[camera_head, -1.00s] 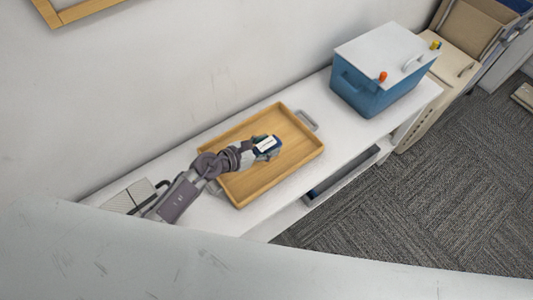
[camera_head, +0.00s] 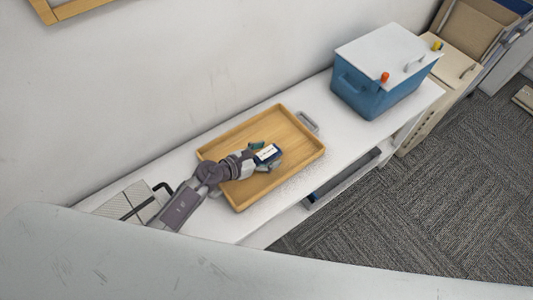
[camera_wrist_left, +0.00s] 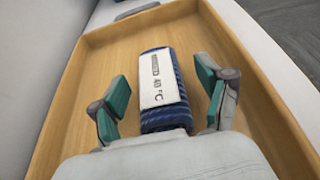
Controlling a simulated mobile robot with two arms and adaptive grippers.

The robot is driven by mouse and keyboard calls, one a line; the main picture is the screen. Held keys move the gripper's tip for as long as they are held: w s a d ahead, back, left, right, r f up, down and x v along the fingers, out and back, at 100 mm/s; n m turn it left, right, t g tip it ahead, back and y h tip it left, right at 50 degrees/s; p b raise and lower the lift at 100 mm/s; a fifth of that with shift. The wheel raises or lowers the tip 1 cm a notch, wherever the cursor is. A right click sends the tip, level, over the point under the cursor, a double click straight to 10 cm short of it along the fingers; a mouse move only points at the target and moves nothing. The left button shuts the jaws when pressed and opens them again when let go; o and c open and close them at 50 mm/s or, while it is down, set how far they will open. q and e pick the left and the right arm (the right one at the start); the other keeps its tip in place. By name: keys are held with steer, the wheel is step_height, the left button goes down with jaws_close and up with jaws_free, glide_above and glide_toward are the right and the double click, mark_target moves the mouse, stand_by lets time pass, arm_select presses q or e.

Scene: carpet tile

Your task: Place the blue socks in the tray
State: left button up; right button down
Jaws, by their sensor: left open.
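The blue socks (camera_head: 268,153) are a rolled dark-blue bundle with a white paper label. They lie inside the wooden tray (camera_head: 237,206), near its middle. In the left wrist view the socks (camera_wrist_left: 179,77) lie lengthwise on the bare floor of the tray (camera_wrist_left: 113,57). My left gripper (camera_head: 268,157) is over the tray at the socks. In the wrist view its teal-padded fingers (camera_wrist_left: 163,100) are open, one on each side of the socks with gaps between. The near end of the socks is hidden by the gripper. My right gripper is not in view.
The tray stands on a white shelf bench (camera_head: 330,132) along the wall. A blue cooler with a white lid (camera_head: 375,80) is at the bench's far right end. A wire rack with a black handle (camera_head: 130,200) is at the near left. Grey carpet (camera_head: 430,190) lies to the right.

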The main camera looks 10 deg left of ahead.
arm_select(q)
steer(key=shift+r, duration=0.15)
steer(key=shift+s+a+r, duration=0.1)
steer(key=shift+s+a, duration=0.1)
steer(key=shift+a, duration=0.05)
steer(key=v, duration=1.1)
steer(key=shift+s+a+r, duration=0.1)
steer(key=shift+a+r, duration=0.05)
stand_by(0.9)
